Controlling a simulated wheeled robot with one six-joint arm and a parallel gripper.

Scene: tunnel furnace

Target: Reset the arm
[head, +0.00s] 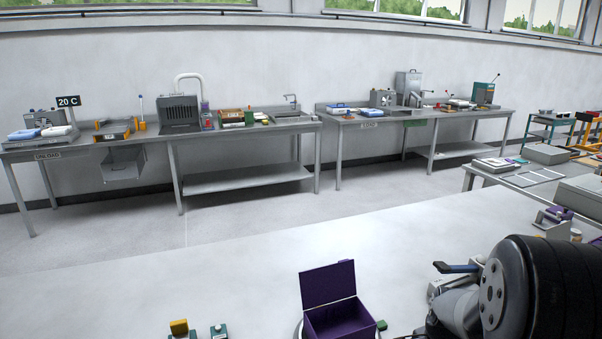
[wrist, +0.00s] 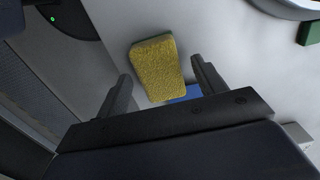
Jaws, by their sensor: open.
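My gripper (wrist: 160,68) shows in the wrist view with its two dark fingers spread apart. A yellow, rough-textured block (wrist: 157,66) is in view between and beyond the fingertips, with a visible gap on each side. A blue patch (wrist: 186,94) shows just below the block, partly hidden by the gripper. In the head view, a dark, ridged arm link of mine fills the lower right corner. My gripper's fingers cannot be made out there.
An open purple box (head: 340,319) stands at the bottom centre of the head view. A small yellow-topped item (head: 179,327) and a green item (head: 218,331) sit to its left. Long metal benches (head: 245,180) with equipment line the back wall. Another table (head: 480,173) stands at right.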

